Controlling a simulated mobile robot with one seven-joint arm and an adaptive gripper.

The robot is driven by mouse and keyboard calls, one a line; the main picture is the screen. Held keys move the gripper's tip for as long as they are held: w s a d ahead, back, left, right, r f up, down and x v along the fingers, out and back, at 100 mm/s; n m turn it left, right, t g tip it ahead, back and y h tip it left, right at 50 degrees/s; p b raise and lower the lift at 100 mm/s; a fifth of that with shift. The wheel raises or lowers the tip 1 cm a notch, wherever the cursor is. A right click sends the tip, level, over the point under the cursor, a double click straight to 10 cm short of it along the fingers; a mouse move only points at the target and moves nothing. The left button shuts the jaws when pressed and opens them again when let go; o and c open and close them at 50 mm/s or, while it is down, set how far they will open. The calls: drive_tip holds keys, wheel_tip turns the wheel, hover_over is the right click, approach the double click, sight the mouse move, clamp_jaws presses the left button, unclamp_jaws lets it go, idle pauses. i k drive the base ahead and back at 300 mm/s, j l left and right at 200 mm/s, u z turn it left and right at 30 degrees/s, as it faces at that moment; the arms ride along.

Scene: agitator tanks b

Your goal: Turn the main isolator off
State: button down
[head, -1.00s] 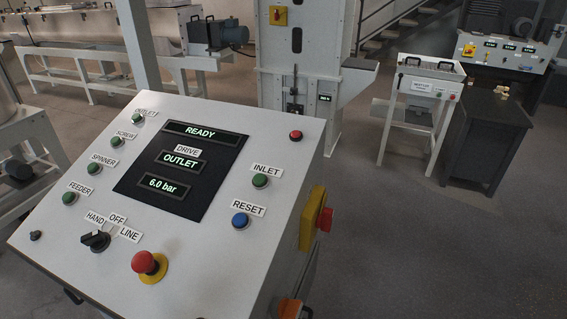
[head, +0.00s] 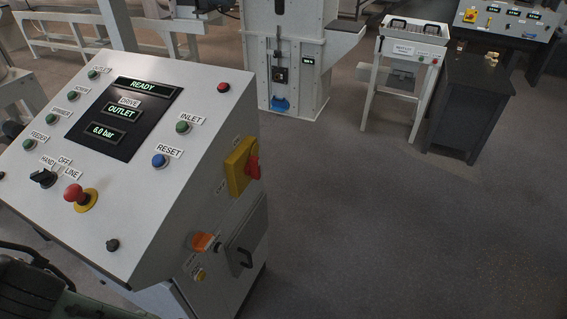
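A rotary switch with a red handle on a yellow plate, which looks like the main isolator (head: 242,168), is on the right side face of the white control console (head: 140,225). Its red handle (head: 253,168) sticks out to the right. I see it at an angle, and the small labels around it are too small to read, so I cannot tell its on or off position. My gripper is not in view.
Below the switch are an orange lamp (head: 202,241) and a grey door with a black handle (head: 245,255). A red and yellow emergency stop (head: 76,196) is on the sloped top. Open grey floor (head: 400,230) lies right of the console. A dark cabinet (head: 468,105) stands beyond.

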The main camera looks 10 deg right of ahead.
sight(253, 168)
drive_tip(key=l+u, duration=0.25)
drive_tip(key=l, duration=1.45)
drive_tip(key=k, duration=0.05)
